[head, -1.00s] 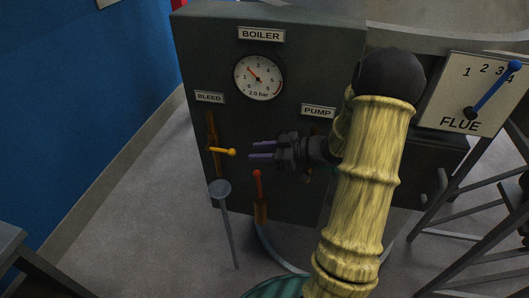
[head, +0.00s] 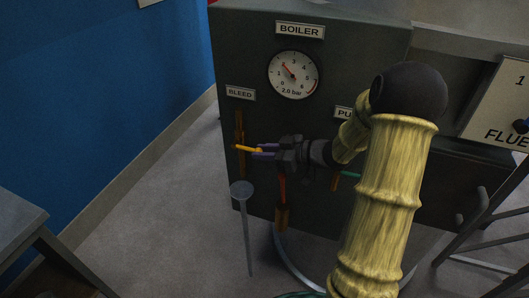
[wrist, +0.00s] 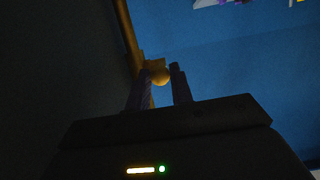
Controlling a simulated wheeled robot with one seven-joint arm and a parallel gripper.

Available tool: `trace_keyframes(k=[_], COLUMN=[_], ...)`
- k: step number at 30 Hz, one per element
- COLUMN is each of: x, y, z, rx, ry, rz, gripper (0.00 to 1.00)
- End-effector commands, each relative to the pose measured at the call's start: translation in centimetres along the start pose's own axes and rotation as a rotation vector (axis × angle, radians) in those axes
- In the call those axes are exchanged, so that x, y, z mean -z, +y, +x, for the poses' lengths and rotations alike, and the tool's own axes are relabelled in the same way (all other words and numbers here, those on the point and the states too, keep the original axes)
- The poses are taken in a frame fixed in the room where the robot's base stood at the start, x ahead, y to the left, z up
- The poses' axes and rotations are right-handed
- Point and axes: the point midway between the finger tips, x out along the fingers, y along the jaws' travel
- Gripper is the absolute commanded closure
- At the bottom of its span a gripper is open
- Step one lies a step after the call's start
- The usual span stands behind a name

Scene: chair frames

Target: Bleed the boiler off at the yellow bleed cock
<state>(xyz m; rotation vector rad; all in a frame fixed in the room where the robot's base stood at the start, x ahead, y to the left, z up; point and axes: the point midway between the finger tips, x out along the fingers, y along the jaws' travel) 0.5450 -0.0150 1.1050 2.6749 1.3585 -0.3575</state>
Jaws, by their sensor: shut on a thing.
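The yellow bleed cock (head: 243,148) is a short lever on a brown vertical pipe (head: 239,128) on the boiler front, below the BLEED label (head: 240,93). The lever lies crosswise to the pipe. My gripper (head: 262,150) reaches it from the right, with its purple fingers on the lever's free end. In the wrist view the lever's round yellow tip (wrist: 160,76) shows between the two fingers. The boiler (head: 340,60) is a dark grey box. Its gauge (head: 293,75) is marked 2.0 bar, with a red needle pointing to the upper left.
A grey funnel (head: 242,190) on a thin pipe stands below the bleed cock. A red lever (head: 282,187) hangs just below my gripper, and a green lever (head: 350,174) is behind my arm. The FLUE panel (head: 505,105) is at right. A grey table (head: 18,215) is at left.

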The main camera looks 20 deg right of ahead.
Motion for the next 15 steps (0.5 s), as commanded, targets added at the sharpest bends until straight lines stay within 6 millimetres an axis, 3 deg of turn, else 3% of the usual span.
trace_keyframes(k=[9,15], x=[2.2,2.3], y=[-0.1,-0.1], z=[-0.2,-0.2], rx=[0.005,0.004], ry=[0.005,0.005], rz=[-0.002,-0.002], gripper=[0.90,0.90])
